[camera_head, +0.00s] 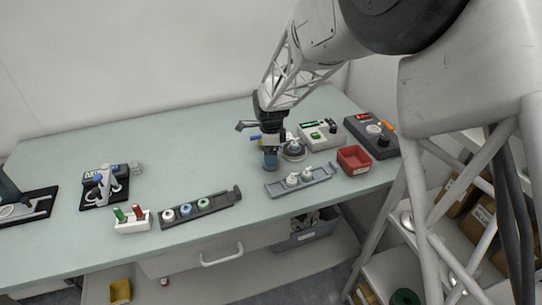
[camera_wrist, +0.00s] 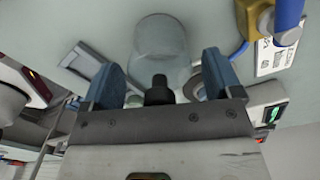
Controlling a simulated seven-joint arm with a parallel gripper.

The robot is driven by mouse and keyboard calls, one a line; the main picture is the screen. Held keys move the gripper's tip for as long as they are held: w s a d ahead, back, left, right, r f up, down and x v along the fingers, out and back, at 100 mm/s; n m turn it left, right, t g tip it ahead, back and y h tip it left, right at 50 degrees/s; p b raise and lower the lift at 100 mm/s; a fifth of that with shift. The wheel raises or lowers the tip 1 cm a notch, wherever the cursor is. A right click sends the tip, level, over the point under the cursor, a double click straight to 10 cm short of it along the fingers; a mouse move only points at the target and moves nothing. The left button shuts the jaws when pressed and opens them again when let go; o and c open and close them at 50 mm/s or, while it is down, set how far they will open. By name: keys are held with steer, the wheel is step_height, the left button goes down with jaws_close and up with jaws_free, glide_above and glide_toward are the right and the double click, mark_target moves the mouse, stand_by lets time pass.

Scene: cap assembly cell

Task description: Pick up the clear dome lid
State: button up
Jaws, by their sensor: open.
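The clear dome lid (camera_wrist: 160,36) stands out as a pale, see-through rounded shape on the table in the wrist view. It lies just beyond and between the two blue fingers of my gripper (camera_wrist: 158,63). The fingers are apart, and I see no contact with the lid. In the head view my gripper (camera_head: 270,161) points down over the right part of the table, near its front half. I cannot make out the lid there; the gripper seems to hide it.
A round dark-based device (camera_head: 293,151) stands close right of my gripper. A grey tray with white parts (camera_head: 318,179) lies in front, with a red bin (camera_head: 354,161) beside it. A dark tray with rings (camera_head: 225,201) is left. The table's back left is clear.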

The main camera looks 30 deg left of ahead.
steer(key=shift+c, duration=0.5)
steer(key=c, duration=0.7)
steer(key=shift+r, duration=0.1)
steer(key=shift+r, duration=0.4)
step_height(320, 180, up, 3)
steer(key=shift+f, duration=0.1)
steer(key=s+d, duration=0.3)
steer(key=s, duration=0.1)
steer(key=s+d, duration=0.3)
steer(key=s, duration=0.1)
steer(key=s+d+r, duration=0.1)
steer(key=s+d, duration=0.3)
steer(key=shift+s+r, duration=0.1)
steer(key=shift+s, duration=0.1)
steer(key=w+a+r+n, duration=0.1)
steer(key=w, duration=0.6)
steer(key=w+a+r+n, duration=0.1)
steer(key=w+a+r, duration=0.1)
steer(key=w, duration=0.5)
steer(key=w+a+r+n, duration=0.2)
steer(key=w, duration=0.5)
steer(key=shift+w+a, duration=0.1)
steer(key=shift+w, duration=0.1)
